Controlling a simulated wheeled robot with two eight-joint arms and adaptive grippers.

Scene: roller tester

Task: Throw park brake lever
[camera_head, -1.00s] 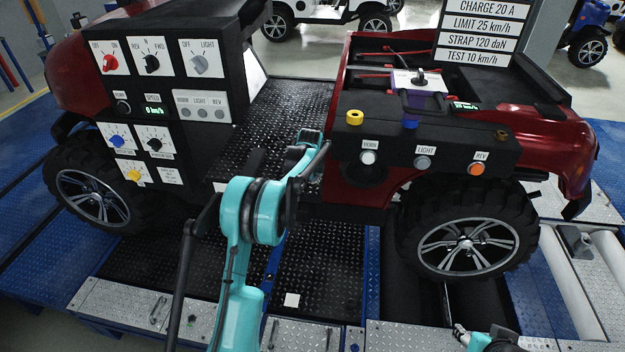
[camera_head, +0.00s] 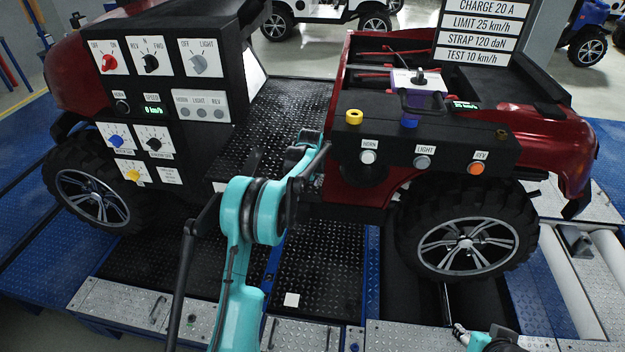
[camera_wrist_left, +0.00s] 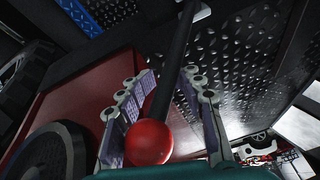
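In the left wrist view a lever with a red ball knob (camera_wrist_left: 149,142) and a black shaft (camera_wrist_left: 181,52) runs between the fingers of my left gripper (camera_wrist_left: 168,78). The fingers stand apart on either side of the lever. The knob sits low between them, close to the left finger; I cannot tell whether it touches. In the head view my left arm reaches to the gap in the red vehicle (camera_head: 366,185), and the lever is hidden there. Part of my right arm shows at the bottom edge; its finger state is unclear.
A black control panel (camera_head: 165,110) with knobs stands at the left. A console with horn, light and rev buttons (camera_head: 422,163) is on the vehicle's side. Wheels (camera_head: 465,245) rest near rollers (camera_head: 560,300). Dark tread plate (camera_head: 325,280) lies below my left arm.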

